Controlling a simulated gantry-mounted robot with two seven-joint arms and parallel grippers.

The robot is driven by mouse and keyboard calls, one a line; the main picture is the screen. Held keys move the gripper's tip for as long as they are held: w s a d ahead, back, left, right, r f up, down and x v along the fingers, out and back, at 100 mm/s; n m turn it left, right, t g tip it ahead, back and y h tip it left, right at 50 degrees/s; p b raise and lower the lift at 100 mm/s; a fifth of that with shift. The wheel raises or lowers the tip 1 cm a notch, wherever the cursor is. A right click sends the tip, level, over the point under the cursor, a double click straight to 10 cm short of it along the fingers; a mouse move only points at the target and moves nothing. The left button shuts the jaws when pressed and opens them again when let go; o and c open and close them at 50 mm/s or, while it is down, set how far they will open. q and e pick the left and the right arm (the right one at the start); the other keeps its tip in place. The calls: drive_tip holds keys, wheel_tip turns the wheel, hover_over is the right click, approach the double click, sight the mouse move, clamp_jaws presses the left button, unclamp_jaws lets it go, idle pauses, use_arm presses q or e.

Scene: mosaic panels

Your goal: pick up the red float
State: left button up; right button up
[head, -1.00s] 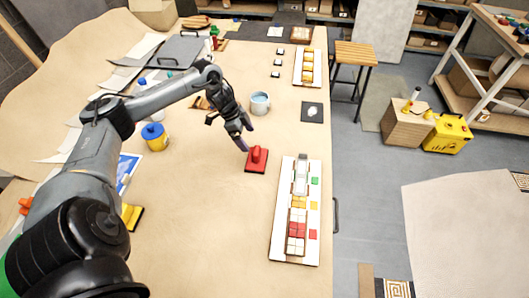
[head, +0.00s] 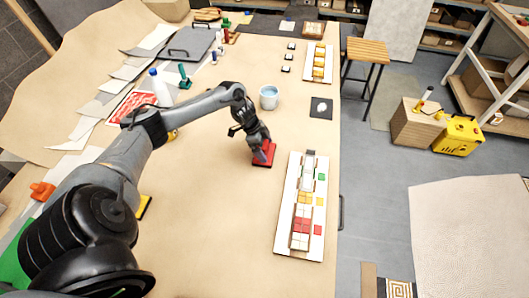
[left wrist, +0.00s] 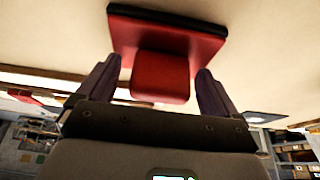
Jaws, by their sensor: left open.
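The red float (head: 264,162) lies on the table, left of the long white mosaic panel. In the left wrist view the float shows its flat red plate with a dark edge (left wrist: 168,30) and its block-like red handle (left wrist: 160,76). My left gripper (head: 263,153) is down at the float and hides part of it in the head view. In the left wrist view its two fingers (left wrist: 159,72) are open, one on each side of the handle. A gap shows beside the handle; I cannot tell whether either finger touches it. My right gripper is not in view.
The mosaic panel (head: 283,226) with coloured tiles lies right of the float, near the table's right edge. A light blue bucket (head: 269,98) stands behind my gripper, and a dark square with a white piece (head: 321,108) lies to its right. The table in front is clear.

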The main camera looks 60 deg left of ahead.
sight(266, 144)
use_arm(q)
drive_tip(key=c, duration=1.2)
drive_tip(key=shift+r, duration=0.1)
drive_tip(key=shift+r, duration=0.45)
drive_tip(key=r, duration=0.3)
drive_tip(key=shift+w+d+r, duration=0.1)
drive_tip(key=shift+d+r, duration=0.15)
drive_tip(key=shift+d, duration=0.05)
drive_tip(key=d+r, duration=0.2)
drive_tip(key=d, duration=0.1)
drive_tip(key=d+r, duration=0.2)
drive_tip(key=d, duration=0.2)
drive_tip(key=w+d+r, duration=0.1)
drive_tip(key=d+r, duration=0.1)
drive_tip(key=d, duration=0.2)
drive_tip(key=shift+r+p, duration=0.25)
drive_tip(key=shift+p, duration=0.1)
